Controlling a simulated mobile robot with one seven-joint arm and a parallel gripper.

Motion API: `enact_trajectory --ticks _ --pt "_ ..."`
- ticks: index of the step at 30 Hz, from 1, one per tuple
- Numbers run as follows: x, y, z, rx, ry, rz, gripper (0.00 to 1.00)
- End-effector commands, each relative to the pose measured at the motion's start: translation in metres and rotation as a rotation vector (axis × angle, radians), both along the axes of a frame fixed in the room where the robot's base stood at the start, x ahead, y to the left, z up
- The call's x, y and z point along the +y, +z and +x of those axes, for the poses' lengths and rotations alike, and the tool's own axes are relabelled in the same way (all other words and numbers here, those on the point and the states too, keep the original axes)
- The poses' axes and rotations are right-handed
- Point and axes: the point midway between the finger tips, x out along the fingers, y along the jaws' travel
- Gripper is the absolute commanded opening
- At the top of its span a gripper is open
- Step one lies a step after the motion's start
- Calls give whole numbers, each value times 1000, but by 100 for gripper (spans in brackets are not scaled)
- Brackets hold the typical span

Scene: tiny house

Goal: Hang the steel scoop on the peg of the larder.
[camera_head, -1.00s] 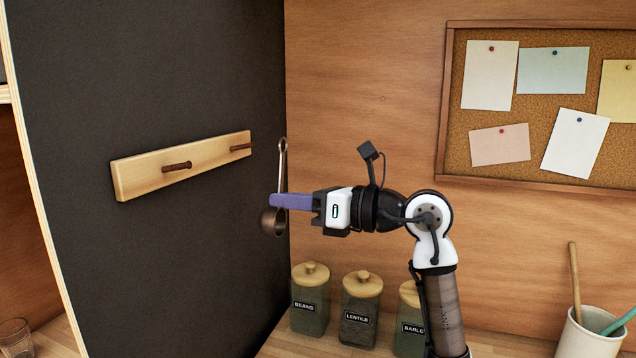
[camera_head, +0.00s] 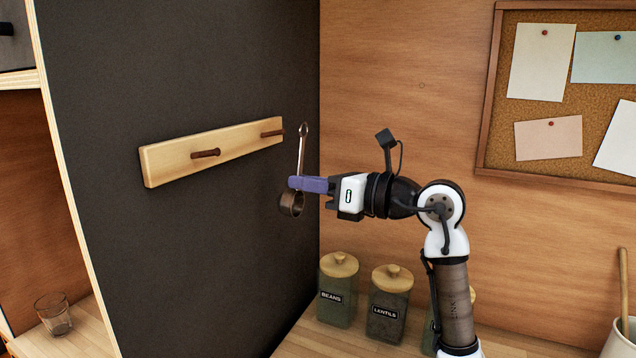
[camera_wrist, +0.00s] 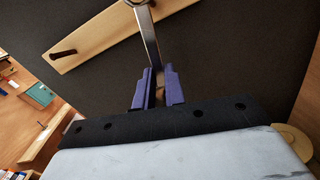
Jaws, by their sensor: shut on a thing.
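The steel scoop (camera_head: 302,152) hangs upright from my gripper, with a ring at the top of its handle and its dark round cup at the bottom. My gripper (camera_head: 296,184) is shut on the scoop's handle just above the cup. In the wrist view, the handle (camera_wrist: 149,38) rises between the purple fingers (camera_wrist: 156,90). A pale wooden rail (camera_head: 225,143) on the dark larder panel (camera_head: 215,260) bears two brown pegs, a near peg (camera_head: 206,153) and a far peg (camera_head: 272,134). The scoop's ring is just right of the far peg in the head view, apart from it.
Jars labelled beans (camera_head: 338,295) and lentils (camera_head: 389,308) stand on the counter below my arm, with another partly hidden behind it. A cork board (camera_head: 490,130) hangs on the wooden wall. A glass (camera_head: 53,314) stands left of the panel.

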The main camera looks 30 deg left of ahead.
Motion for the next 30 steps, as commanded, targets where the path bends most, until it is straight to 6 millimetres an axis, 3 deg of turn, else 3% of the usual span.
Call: enact_trajectory --ticks 30 --pt "59 -8 -4 -1 0 0 0"
